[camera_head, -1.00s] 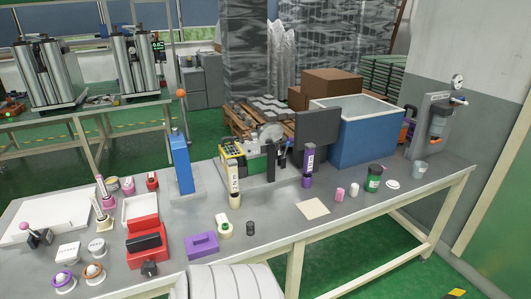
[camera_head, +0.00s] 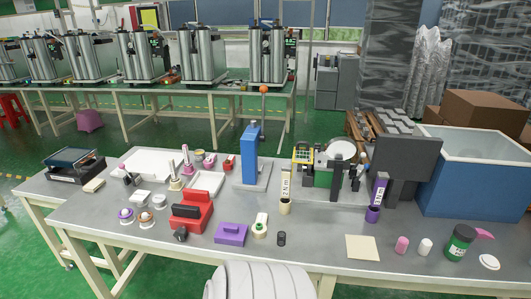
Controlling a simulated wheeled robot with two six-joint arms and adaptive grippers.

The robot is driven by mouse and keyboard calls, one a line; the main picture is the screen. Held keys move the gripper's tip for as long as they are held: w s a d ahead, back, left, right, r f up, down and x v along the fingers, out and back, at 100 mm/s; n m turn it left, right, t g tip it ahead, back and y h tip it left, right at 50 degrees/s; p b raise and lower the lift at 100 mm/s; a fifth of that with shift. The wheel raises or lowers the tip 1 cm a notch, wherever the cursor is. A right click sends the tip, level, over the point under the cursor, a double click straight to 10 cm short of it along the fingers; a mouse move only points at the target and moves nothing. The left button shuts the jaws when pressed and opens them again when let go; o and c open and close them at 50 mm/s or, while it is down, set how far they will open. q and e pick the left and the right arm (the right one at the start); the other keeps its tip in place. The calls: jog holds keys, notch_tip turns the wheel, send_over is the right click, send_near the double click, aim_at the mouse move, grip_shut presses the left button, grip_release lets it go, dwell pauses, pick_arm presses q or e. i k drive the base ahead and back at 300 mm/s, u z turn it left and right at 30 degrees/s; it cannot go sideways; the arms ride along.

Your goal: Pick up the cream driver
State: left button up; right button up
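The cream driver (camera_head: 286,190) stands upright on the grey workbench, right of the blue column. It has a pale shaft with dark lettering and a cream cup-like lower part. A similar purple driver (camera_head: 377,196) stands to its right, in front of the dark monitor. Neither of my grippers shows in the view.
A blue column (camera_head: 250,155) stands left of the driver. A purple block (camera_head: 231,233), a cream-and-green roll (camera_head: 260,226) and a small black cylinder (camera_head: 281,239) lie in front. A red box (camera_head: 191,212) is further left. A beige square sheet (camera_head: 362,248) lies right.

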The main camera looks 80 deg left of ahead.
aim_at(287, 174)
jog(key=u, duration=0.95)
jog(key=i, duration=0.8)
jog(key=u, duration=0.85)
